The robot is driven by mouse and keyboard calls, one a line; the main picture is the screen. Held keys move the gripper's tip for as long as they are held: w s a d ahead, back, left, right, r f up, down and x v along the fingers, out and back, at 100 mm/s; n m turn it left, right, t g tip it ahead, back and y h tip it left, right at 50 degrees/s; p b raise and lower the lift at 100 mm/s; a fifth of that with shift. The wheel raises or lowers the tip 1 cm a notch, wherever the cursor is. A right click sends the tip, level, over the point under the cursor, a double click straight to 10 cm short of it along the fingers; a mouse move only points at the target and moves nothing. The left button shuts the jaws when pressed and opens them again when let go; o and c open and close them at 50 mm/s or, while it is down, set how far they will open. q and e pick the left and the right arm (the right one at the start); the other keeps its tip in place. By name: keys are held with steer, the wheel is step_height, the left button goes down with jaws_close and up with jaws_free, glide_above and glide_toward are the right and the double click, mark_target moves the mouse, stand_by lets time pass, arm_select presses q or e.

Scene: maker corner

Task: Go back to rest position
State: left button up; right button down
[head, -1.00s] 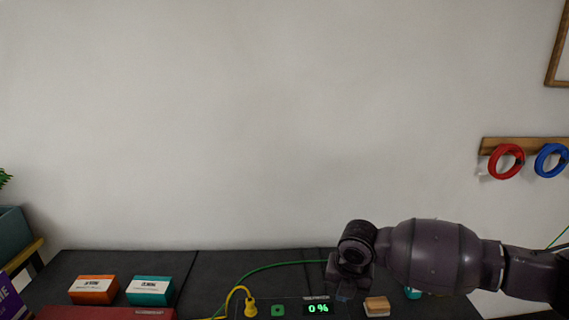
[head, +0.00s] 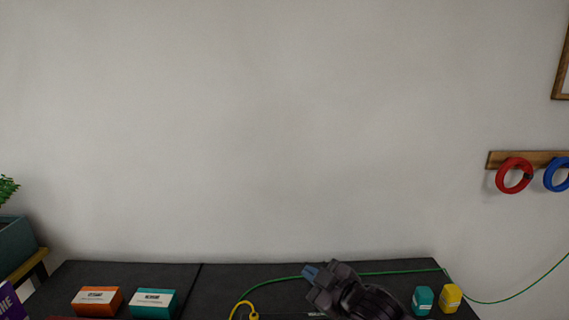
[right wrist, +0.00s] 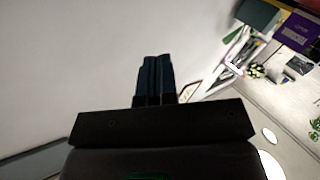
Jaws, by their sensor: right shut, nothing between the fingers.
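My right gripper (head: 311,273) shows low in the head view, above the dark table (head: 230,285), with its fingertips pointing up and left. In the right wrist view its two dark fingers (right wrist: 154,75) lie side by side, shut, with nothing between them. They point toward the pale wall, clear of any object. My left gripper is in neither view.
An orange box (head: 97,301) and a teal box (head: 153,303) stand at the table's left. A small teal block (head: 422,300) and a yellow block (head: 450,298) stand at its right.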

steer(key=s+d+f+m+t+h, duration=0.2)
steer(key=s+d+f+m+h, duration=0.65)
steer(key=s+d+f, duration=0.65)
steer(key=s+d+f+m+g, duration=0.1)
steer(key=s+d+f+m, duration=0.1)
steer(key=s+f, duration=0.3)
steer(key=s+d+f+m+g+h, duration=0.1)
steer(key=s+d+f, duration=0.3)
steer(key=s, duration=0.4)
steer(key=shift+d+f+m+g, duration=0.4)
steer(key=shift+m, duration=0.25)
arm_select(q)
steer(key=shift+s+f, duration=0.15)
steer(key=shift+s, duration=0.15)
